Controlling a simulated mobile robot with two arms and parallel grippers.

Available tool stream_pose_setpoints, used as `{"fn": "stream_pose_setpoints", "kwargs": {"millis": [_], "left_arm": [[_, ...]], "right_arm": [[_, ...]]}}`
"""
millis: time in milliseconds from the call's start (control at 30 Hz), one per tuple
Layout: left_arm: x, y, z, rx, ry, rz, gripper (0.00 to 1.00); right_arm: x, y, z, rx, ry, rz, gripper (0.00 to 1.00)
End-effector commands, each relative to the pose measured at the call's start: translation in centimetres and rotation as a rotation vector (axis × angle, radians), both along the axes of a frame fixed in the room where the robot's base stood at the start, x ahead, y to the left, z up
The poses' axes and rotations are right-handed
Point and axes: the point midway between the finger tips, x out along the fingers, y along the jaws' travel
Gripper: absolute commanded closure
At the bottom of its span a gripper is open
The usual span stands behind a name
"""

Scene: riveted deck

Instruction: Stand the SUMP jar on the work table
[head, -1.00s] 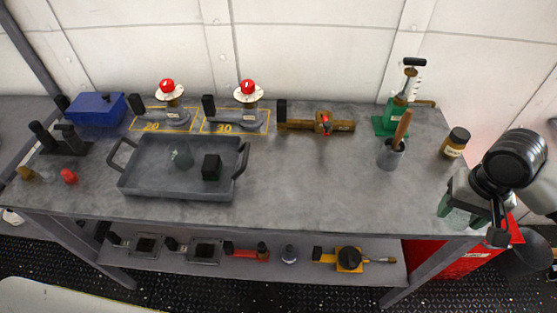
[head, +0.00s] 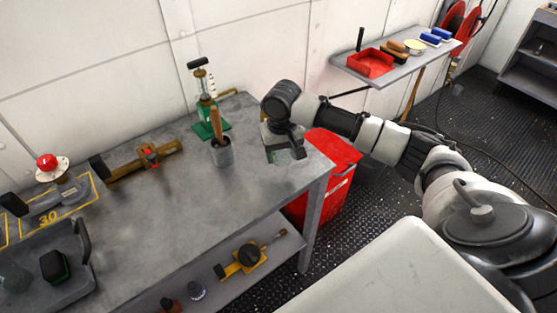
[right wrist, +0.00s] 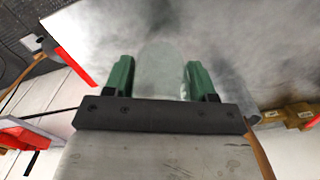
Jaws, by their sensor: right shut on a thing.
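My right gripper (head: 284,148) is shut on a clear, faintly greenish jar (right wrist: 160,72), which shows between the green finger pads in the right wrist view. No label is readable on it, so I cannot confirm that it is the SUMP jar. In the head view the jar is mostly covered by the gripper. The gripper is over the right end of the grey work table (head: 190,205); I cannot tell whether the jar's base touches the top. My left gripper is not in view.
A grey cup with a wooden-handled tool (head: 221,155) and a green hand pump (head: 210,120) stand left of the gripper. A brown valve piece (head: 145,163) lies farther left, near a tray (head: 75,290). A red bin (head: 325,185) stands beyond the table's right end. The middle tabletop is clear.

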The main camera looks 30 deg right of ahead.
Motion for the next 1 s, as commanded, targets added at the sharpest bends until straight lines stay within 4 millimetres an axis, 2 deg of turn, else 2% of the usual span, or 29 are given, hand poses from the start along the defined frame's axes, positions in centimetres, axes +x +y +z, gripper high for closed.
{"fn": "stream_pose_setpoints", "kwargs": {"millis": [167,500,867,900,1000], "left_arm": [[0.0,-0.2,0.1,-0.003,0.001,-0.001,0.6],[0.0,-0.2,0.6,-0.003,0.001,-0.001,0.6],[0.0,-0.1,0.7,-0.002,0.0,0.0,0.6],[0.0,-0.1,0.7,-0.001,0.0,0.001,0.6],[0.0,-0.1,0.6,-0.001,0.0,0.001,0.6]], "right_arm": [[1.4,-0.1,-0.8,0.0,-0.001,0.001,0.69],[1.3,-0.2,-4.7,-0.003,0.001,0.001,0.69],[1.4,-0.2,-5.1,-0.001,-0.001,0.001,0.69],[1.4,-0.2,-5.2,-0.002,-0.002,0.002,0.43],[1.4,-0.2,-5.1,-0.002,-0.002,0.002,0.27]]}}
